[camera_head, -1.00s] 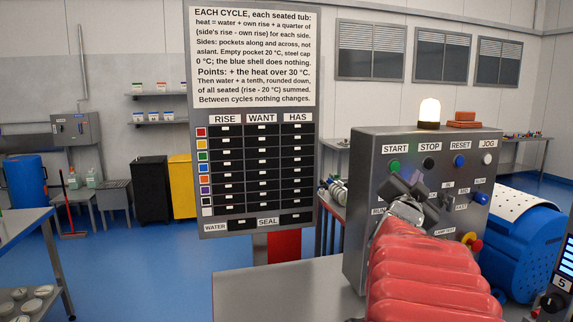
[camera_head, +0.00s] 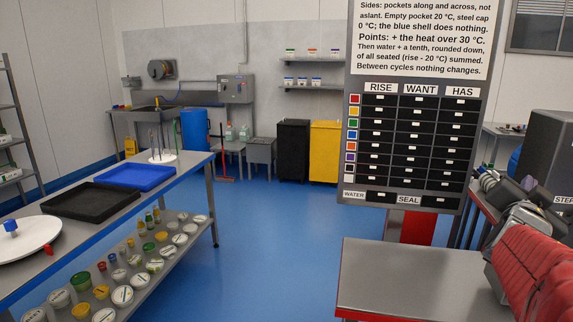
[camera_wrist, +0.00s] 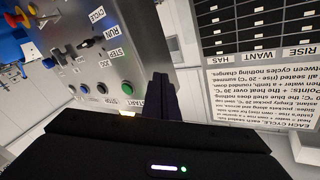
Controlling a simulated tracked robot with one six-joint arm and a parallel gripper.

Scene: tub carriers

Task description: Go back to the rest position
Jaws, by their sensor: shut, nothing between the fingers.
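My gripper (camera_head: 521,188) is at the right of the head view, at the end of my red-sleeved arm, above the steel table. In the wrist view its dark fingers (camera_wrist: 162,90) are together with nothing between them. They are in front of the control box (camera_wrist: 110,60), near its START and STOP buttons, and apart from the sign board (camera_wrist: 255,60). The wrist view is upside down.
The steel table (camera_head: 400,275) is bare at the front right. At left, a workbench holds a black tray (camera_head: 85,203), a blue tray (camera_head: 135,177) and a white disc (camera_head: 25,238); several tubs sit on its lower shelf. Blue floor (camera_head: 270,240) is clear between them.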

